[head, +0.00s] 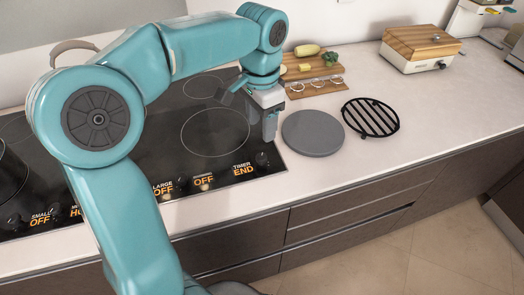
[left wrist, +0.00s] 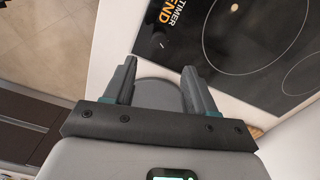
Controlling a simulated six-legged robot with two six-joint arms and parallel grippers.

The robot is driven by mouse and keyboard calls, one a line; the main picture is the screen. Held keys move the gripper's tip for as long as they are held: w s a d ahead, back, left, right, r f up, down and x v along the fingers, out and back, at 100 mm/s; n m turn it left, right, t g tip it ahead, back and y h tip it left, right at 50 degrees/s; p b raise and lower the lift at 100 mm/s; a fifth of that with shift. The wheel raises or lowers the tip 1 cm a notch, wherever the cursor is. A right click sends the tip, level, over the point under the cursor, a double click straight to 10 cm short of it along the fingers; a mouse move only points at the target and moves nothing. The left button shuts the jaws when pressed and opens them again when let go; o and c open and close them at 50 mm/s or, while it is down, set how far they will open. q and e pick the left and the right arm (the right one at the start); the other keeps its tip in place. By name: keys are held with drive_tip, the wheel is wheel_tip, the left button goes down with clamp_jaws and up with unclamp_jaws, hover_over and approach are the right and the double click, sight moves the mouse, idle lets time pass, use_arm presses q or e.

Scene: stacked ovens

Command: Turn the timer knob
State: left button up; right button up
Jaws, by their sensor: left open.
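The timer knob (head: 262,159) is a small dark knob at the front right corner of the black cooktop (head: 165,150), beside the lit words TIMER END. In the left wrist view a small dark mark that looks like the knob (left wrist: 164,45) lies just beyond the fingertips, below the same words. My left gripper (head: 268,136) is near the cooktop's right edge, behind the knob in the head view. In the left wrist view its two fingers (left wrist: 159,66) stand apart with nothing gripped between them. My right gripper is not in view.
A round grey plate (head: 313,133) lies right of the cooktop and shows behind the fingers in the wrist view. A black round rack (head: 371,117), a wooden board (head: 310,75) with food and a wood-topped appliance (head: 420,48) are farther right. The front counter strip is clear.

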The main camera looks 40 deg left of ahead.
sight(261, 156)
use_arm(q)
wheel_tip(261, 156, down, 10)
drive_tip(key=shift+s+f+b, duration=0.1)
drive_tip(key=shift+b, duration=0.4)
clamp_jaws()
